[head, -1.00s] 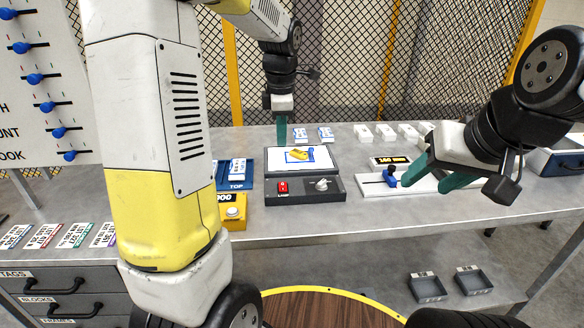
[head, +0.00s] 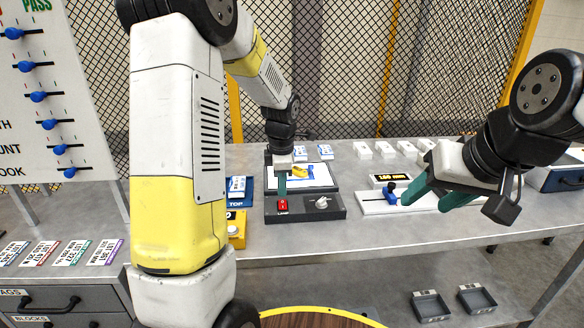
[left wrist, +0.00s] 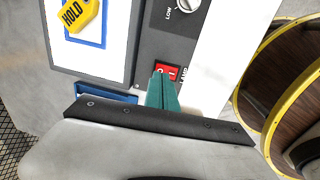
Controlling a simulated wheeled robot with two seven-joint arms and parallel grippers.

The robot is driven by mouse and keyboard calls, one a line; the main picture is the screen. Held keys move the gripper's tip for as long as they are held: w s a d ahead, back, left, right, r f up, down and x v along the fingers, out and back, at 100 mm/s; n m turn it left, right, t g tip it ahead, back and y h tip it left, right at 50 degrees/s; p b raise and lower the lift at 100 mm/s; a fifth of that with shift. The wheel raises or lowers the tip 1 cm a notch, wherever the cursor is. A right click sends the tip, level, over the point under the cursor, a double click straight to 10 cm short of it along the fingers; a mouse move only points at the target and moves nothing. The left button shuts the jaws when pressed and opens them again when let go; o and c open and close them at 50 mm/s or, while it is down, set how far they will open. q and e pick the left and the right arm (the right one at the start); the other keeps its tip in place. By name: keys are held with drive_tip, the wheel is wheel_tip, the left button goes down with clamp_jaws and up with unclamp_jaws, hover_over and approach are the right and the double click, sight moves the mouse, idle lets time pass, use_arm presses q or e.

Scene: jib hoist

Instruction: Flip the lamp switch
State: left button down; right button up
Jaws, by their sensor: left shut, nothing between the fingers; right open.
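The lamp switch is a red rocker (head: 283,205) on the front of a dark control box (head: 330,212). It also shows in the left wrist view as a red rocker (left wrist: 168,71), labelled LAMP beside it. My left gripper (head: 282,190) is shut and empty, pointing down with its green fingertips right at the switch. In the left wrist view the shut fingers (left wrist: 163,88) overlap the switch's edge; I cannot tell whether they touch it. My right gripper (head: 425,195) is open near a blue-knobbed slider.
A round knob (head: 322,202) sits right of the switch. Behind is a lit white panel (head: 315,176) with a yellow HOLD tag (head: 300,172). A yellow button box (head: 236,228) stands to the left. The white slider block (head: 375,206) lies to the right.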

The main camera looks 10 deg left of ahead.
sight(283, 205)
use_arm(q)
drive_tip(key=shift+w+f, duration=0.15)
drive_tip(key=shift+f, duration=1.3)
